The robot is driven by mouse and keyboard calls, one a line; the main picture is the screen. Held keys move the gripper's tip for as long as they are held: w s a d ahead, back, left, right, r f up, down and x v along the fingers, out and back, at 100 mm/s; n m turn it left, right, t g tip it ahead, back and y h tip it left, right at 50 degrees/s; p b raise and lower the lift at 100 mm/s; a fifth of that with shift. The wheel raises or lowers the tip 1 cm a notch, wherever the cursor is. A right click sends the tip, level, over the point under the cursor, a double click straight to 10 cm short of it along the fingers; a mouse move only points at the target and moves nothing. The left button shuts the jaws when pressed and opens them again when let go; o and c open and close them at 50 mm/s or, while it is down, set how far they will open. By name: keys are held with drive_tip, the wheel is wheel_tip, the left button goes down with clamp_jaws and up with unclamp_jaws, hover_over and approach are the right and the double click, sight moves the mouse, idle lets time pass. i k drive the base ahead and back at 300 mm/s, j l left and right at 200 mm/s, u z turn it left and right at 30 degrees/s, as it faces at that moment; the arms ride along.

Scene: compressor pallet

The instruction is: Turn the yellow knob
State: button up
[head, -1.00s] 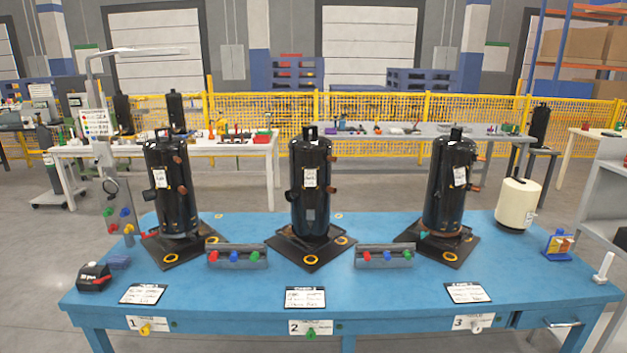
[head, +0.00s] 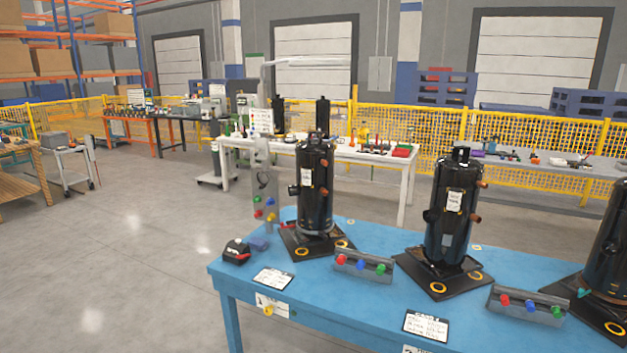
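My gripper does not show in this view.
Several black compressors stand on dark base plates along the blue table, with a grey block of coloured caps (head: 363,265) between them. A black and red tool (head: 237,251) lies at the left corner. The grey floor (head: 120,260) left of the table is clear.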

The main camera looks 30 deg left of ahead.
sight(268, 311)
drive_tip(key=u, duration=1.4)
drive_tip(key=i+j, duration=0.1)
drive_tip(key=i, duration=0.4)
drive_tip(key=i+j+z, duration=0.1)
drive_tip(key=i, duration=0.4)
drive_tip(key=i+j, duration=0.15)
drive_tip(key=i, duration=0.35)
drive_tip(key=i+j+z, duration=0.1)
drive_tip(key=i, duration=0.4)
